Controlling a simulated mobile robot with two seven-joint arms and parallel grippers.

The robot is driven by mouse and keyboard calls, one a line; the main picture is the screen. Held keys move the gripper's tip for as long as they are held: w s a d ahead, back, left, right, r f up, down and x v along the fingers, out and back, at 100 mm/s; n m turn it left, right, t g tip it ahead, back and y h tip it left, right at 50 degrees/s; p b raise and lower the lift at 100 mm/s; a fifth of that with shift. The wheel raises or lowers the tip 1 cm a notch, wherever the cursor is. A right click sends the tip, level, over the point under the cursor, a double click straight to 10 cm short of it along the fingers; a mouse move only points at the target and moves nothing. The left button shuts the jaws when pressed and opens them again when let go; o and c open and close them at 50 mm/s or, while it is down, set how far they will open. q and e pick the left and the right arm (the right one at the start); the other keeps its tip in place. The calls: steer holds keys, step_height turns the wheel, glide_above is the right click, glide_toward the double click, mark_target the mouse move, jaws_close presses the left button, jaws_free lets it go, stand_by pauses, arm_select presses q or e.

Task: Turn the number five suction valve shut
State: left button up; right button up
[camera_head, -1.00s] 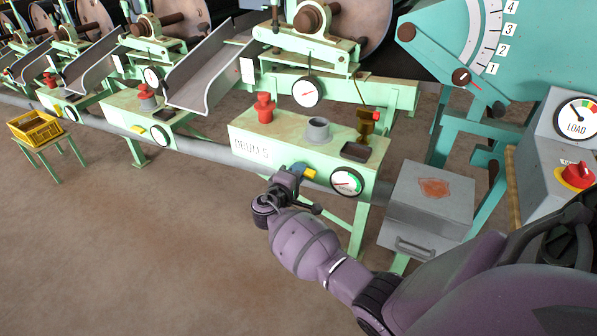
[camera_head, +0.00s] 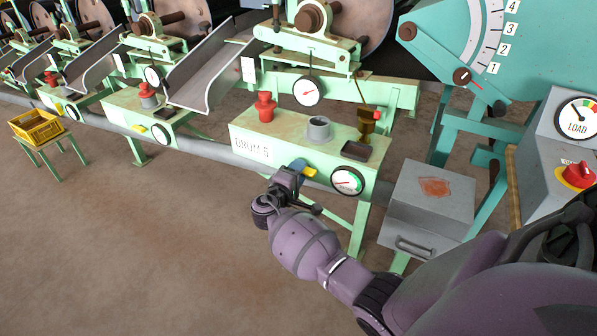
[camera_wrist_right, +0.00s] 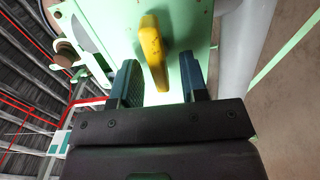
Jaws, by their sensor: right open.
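The number five suction valve's yellow handle (camera_head: 298,165) is on the front of the pale green DRUM 5 bench (camera_head: 285,142), left of its round gauge. My right gripper (camera_head: 297,175) is close in front of the handle and partly hides it. In the right wrist view the yellow handle (camera_wrist_right: 153,52) points toward the gripper, between the two dark blue fingers. The right gripper (camera_wrist_right: 160,72) is open, with visible gaps on both sides of the handle. The valve's body behind the handle is hidden. My left gripper is not in view.
The gauge (camera_head: 347,180) is just right of the valve. A grey pipe (camera_head: 215,151) runs along the bench fronts. A grey box (camera_head: 432,195) stands to the right, near my right arm. The floor (camera_head: 150,250) at left front is clear.

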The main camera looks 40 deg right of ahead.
steer(key=p+v, duration=0.1)
steer(key=v, duration=0.9)
steer(key=shift+s+a, duration=0.15)
steer(key=shift+a, duration=0.05)
steer(key=shift+f, duration=0.1)
